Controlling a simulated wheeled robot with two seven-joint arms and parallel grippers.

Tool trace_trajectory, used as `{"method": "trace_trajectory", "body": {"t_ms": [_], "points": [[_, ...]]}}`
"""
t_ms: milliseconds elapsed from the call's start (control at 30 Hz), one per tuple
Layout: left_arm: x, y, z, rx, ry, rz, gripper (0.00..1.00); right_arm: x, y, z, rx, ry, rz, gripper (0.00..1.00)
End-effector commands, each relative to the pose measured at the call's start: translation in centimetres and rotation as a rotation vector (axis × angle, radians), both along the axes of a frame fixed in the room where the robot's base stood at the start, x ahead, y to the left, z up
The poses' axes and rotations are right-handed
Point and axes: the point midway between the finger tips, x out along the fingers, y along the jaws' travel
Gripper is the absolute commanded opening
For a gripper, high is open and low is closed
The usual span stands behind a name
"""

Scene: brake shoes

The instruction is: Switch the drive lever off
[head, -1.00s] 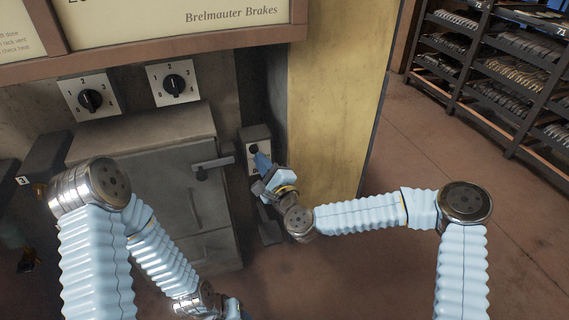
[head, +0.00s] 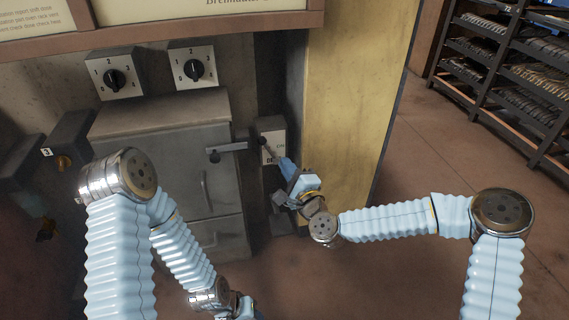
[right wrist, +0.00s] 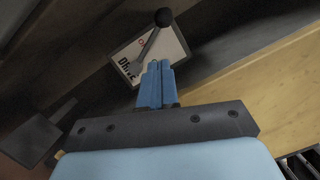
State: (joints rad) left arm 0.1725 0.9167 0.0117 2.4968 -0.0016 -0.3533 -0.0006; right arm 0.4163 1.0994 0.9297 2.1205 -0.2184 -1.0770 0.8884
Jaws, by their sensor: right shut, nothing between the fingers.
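The drive lever (right wrist: 150,42) is a thin grey rod with a black ball knob. It stands on a pale plate (right wrist: 128,56) marked DRIVE, with a red letter partly hidden by the rod. In the head view the lever's knob (head: 262,141) shows against its small pale box (head: 273,127) on the wall beside the grey cabinet. My right gripper (head: 286,163) is shut and empty, just right of and below the knob. Its blue fingertips (right wrist: 158,66) overlap the plate's lower edge in the wrist view; contact cannot be told. My left gripper (head: 240,306) is at the bottom edge, its fingers unclear.
Two numbered rotary dials (head: 115,78) sit above a grey cabinet (head: 185,170) with a protruding handle (head: 228,148). A yellow panel (head: 345,110) stands close right of the lever box. Racks of brake shoes (head: 520,80) are at the far right. The floor between is clear.

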Motion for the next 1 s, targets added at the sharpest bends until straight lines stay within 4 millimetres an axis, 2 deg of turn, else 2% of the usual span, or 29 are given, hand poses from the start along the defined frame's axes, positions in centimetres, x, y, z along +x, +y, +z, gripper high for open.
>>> {"method": "trace_trajectory", "body": {"t_ms": [200,400,567,1000], "points": [[-0.1,0.0,0.6,0.0,0.002,-0.002,0.43,-3.6,-2.1,-0.3,-0.002,0.003,0.0,0.0],[-0.1,0.0,0.7,0.0,0.002,-0.002,0.43,-6.0,-3.4,-0.6,-0.001,0.002,0.0,0.0],[-0.1,0.0,0.8,-0.001,0.003,-0.002,0.43,-6.6,-3.7,-0.6,0.0,0.001,-0.002,0.0],[-0.1,0.0,0.7,-0.001,0.003,-0.002,0.43,-6.6,-3.7,-0.7,0.0,0.0,-0.001,0.0]]}}
